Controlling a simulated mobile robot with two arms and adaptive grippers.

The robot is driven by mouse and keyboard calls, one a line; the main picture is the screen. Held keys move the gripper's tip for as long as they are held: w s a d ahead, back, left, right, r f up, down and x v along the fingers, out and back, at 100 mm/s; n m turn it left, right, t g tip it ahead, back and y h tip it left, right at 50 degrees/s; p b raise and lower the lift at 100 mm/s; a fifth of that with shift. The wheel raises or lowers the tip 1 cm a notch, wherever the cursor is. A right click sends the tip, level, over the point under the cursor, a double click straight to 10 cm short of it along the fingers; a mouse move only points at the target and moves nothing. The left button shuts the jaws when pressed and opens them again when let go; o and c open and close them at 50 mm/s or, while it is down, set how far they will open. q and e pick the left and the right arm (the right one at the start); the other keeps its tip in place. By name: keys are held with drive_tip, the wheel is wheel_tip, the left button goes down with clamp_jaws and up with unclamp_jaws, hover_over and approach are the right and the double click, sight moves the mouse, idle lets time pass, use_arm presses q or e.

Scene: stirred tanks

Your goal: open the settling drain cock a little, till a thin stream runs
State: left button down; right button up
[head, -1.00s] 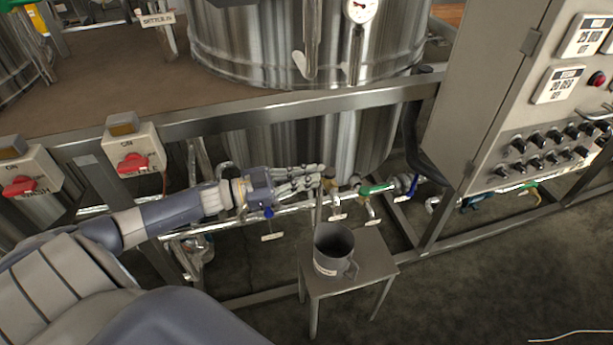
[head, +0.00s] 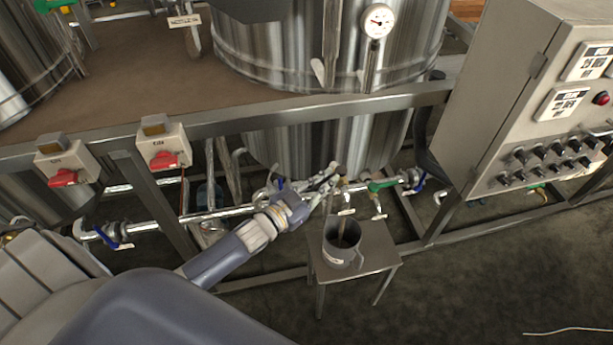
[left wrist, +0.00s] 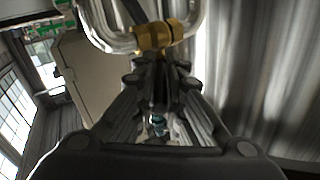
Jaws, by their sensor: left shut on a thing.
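The brass drain cock (head: 345,184) sits on the pipework below the steel tank, above a grey jug (head: 342,254). My left gripper (head: 330,178) reaches it from the lower left. In the left wrist view the gripper's fingers (left wrist: 160,78) come together just in front of the cock's brass body (left wrist: 158,35). They are shut on its handle, which the fingers mostly hide. A thin upright spout runs from the cock down to the jug's mouth. I cannot make out whether liquid runs there. My right gripper is not in view.
The jug stands on a small metal table (head: 378,250). A green-handled valve (head: 382,185) and a blue-handled one (head: 420,181) lie to the right. A frame rail (head: 300,112) crosses above my arm. A control cabinet (head: 490,110) stands at the right.

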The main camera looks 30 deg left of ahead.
use_arm(q)
drive_tip(key=shift+s+d+n+y, duration=0.1)
drive_tip(key=shift+d+n+y, duration=0.1)
drive_tip(key=shift+n+y, duration=0.35)
drive_tip(key=c, duration=1.6)
unclamp_jaws()
drive_tip(key=v, duration=1.2)
drive_tip(key=shift+f, duration=0.1)
